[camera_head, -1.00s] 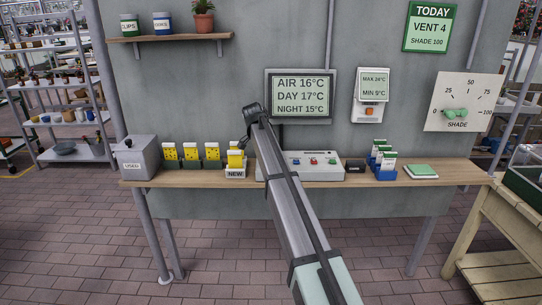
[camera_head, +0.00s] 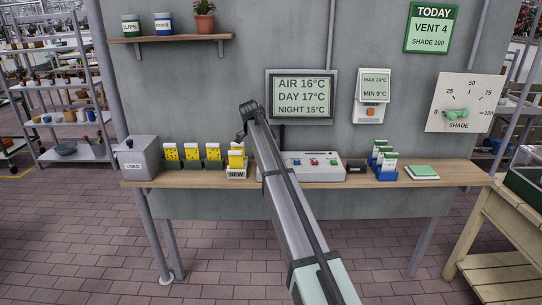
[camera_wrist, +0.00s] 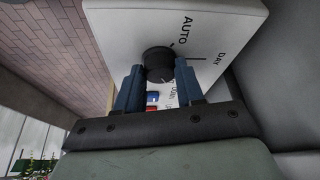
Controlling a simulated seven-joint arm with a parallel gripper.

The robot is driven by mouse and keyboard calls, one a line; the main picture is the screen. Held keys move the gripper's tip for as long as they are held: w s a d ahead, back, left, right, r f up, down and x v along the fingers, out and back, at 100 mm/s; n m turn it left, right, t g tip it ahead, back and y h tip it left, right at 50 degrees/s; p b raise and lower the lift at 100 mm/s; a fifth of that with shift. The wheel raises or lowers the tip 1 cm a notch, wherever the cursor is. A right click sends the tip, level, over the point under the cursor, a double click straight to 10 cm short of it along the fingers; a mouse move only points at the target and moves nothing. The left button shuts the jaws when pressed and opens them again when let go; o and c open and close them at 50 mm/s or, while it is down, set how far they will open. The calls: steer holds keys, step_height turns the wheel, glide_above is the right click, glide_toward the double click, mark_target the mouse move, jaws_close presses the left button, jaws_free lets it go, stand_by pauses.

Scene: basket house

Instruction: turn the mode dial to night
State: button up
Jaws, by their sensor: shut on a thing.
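The mode dial (camera_wrist: 158,64) is a round black knob on a pale panel (camera_wrist: 120,30) in the wrist view. The words AUTO and DAY with tick lines are printed beside it. My gripper (camera_wrist: 158,78) has its two blue fingers on either side of the knob, shut on it. I cannot make out the knob's pointer, and no NIGHT label is readable. In the head view a pale control box (camera_head: 328,175) with coloured buttons stands on the bench, partly behind my arm. My gripper (camera_head: 240,136) shows there as a small dark shape; the dial is hidden.
The bench (camera_head: 200,181) also holds yellow cards (camera_head: 192,153), a grey USED bin (camera_head: 136,158) and a blue card holder (camera_head: 385,174). A green SHADE knob (camera_head: 456,115) is on the right wall. A TODAY sign (camera_head: 430,28) reads VENT 4, SHADE 100.

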steer(key=o, duration=1)
steer(key=shift+o, duration=0.2)
steer(key=shift+r, duration=0.1)
steer(key=v, duration=1.3)
steer(key=shift+a+r, duration=0.2)
steer(key=shift+r, duration=0.05)
steer(key=shift+s, duration=0.1)
